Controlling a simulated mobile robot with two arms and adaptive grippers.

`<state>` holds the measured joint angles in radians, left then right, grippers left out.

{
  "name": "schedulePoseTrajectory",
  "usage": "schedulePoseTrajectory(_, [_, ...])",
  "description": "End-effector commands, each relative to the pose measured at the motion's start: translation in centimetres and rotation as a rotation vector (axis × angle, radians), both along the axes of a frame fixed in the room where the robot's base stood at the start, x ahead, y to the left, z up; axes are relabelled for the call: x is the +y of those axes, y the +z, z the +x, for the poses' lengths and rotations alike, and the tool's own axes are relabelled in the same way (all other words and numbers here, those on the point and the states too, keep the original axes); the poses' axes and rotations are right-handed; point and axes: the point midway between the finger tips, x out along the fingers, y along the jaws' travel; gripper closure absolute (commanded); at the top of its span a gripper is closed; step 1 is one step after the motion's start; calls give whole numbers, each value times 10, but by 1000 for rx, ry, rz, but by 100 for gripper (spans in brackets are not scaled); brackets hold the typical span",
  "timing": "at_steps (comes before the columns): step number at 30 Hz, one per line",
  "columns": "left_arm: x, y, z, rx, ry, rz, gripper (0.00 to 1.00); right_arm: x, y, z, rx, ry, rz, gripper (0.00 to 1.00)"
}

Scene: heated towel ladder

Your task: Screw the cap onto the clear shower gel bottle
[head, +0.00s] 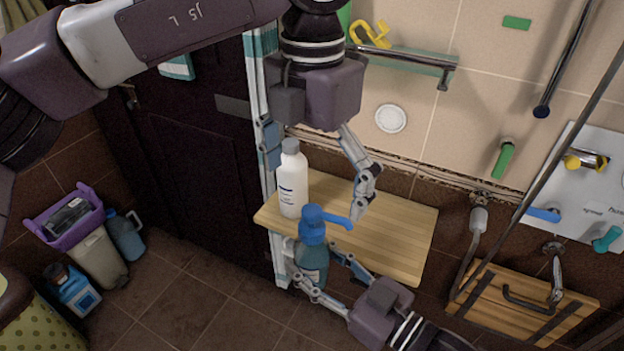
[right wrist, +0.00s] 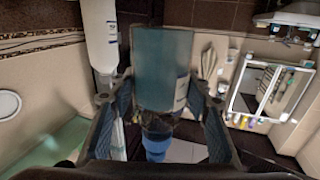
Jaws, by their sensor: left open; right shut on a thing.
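The clear shower gel bottle (head: 312,262) has bluish contents and a pale label. My right gripper (head: 318,270) is shut on its body, holding it roughly upright in front of the wooden shelf. A blue pump cap (head: 313,220) with a spout pointing right sits at the bottle's top; whether it is threaded on cannot be told. In the right wrist view the bottle (right wrist: 162,70) lies between the fingers, with the blue cap (right wrist: 157,148) below it. My left gripper (head: 316,188) is open above the cap, fingers wide apart, holding nothing.
A white bottle with a grey cap (head: 293,185) stands on the wooden shelf (head: 395,235), close by my left fingers. A folded wooden seat (head: 525,305) and wall taps (head: 585,160) are at right. Containers (head: 100,250) stand on the floor at left.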

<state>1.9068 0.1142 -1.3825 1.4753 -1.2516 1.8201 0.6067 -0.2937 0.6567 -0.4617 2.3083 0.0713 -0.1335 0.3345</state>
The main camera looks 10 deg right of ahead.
Motion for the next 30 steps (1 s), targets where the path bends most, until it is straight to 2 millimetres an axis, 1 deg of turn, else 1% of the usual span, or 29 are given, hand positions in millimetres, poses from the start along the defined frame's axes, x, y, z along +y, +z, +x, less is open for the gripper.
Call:
schedulePoseTrajectory(3, [0, 2, 0, -1, 215, 0, 0, 0, 2, 0, -4, 1, 2, 100])
schedulePoseTrajectory(6, [0, 3, 0, -2, 373, -1, 0, 0, 2, 0, -4, 1, 2, 100])
schedulePoseTrajectory(9, [0, 4, 0, -2, 495, -1, 0, 0, 2, 0, -4, 1, 2, 100])
schedulePoseTrajectory(12, [0, 5, 1, -2, 574, -2, 0, 0, 2, 0, -4, 1, 2, 100])
schedulePoseTrajectory(17, [0, 5, 1, -2, 625, -2, 0, 0, 2, 0, -4, 1, 2, 100])
schedulePoseTrajectory(26, [0, 4, 0, -1, 626, -2, 0, 0, 2, 0, -4, 1, 2, 100])
schedulePoseTrajectory(30, [0, -4, 0, 0, 626, -2, 0, 0, 1, 0, -4, 1, 2, 100])
